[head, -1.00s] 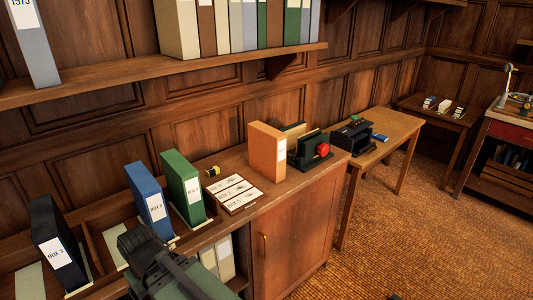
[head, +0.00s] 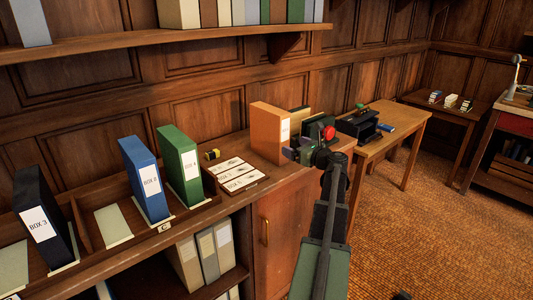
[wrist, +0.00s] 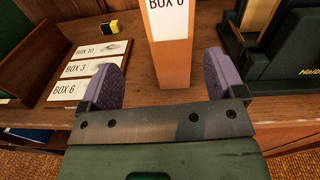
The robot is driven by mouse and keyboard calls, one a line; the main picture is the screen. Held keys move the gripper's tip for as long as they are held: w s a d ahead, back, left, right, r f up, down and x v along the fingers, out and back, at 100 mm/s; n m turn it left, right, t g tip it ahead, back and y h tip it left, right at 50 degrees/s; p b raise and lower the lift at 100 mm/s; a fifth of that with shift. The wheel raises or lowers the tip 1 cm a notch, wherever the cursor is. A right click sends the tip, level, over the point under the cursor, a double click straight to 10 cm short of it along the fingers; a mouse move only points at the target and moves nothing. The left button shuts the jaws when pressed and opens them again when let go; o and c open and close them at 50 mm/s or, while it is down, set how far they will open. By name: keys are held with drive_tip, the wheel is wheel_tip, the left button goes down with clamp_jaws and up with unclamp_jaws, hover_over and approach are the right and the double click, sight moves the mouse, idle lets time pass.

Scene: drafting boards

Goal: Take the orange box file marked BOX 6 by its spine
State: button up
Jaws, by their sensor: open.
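The orange box file (head: 268,135) stands upright on the wooden cabinet top, its white spine label facing the front. In the wrist view its orange spine (wrist: 173,65) stands ahead, in line with the gap between my fingers; the label's lettering is partly cut off at the top edge and seems to read BOX 6. My gripper (wrist: 164,78) is open and empty, with one purple pad on each side of that gap. In the head view my gripper (head: 296,153) is at the front right of the box. I see no contact with the spine.
A dark green holder with a red round part (head: 328,132) stands close right of the box. A card board (head: 237,175) and a yellow-black item (head: 212,155) lie left. Green (head: 180,165) and blue (head: 146,180) box files stand further left. A shelf (head: 170,43) runs above.

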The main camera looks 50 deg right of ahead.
sight(269, 133)
drive_tip(key=shift+m+h, duration=0.4)
drive_tip(key=shift+m, duration=0.1)
drive_tip(key=w, duration=0.3)
drive_tip(key=w+d, duration=0.1)
drive_tip(key=w, duration=0.3)
drive_tip(key=w+d, duration=0.1)
drive_tip(key=w, duration=0.2)
drive_tip(key=shift+w+d+r+p, duration=0.1)
drive_tip(key=shift+w+d+p, duration=0.05)
drive_tip(key=shift+d+p, duration=0.15)
drive_tip(key=c, duration=1.5)
drive_tip(key=shift+r, duration=0.15)
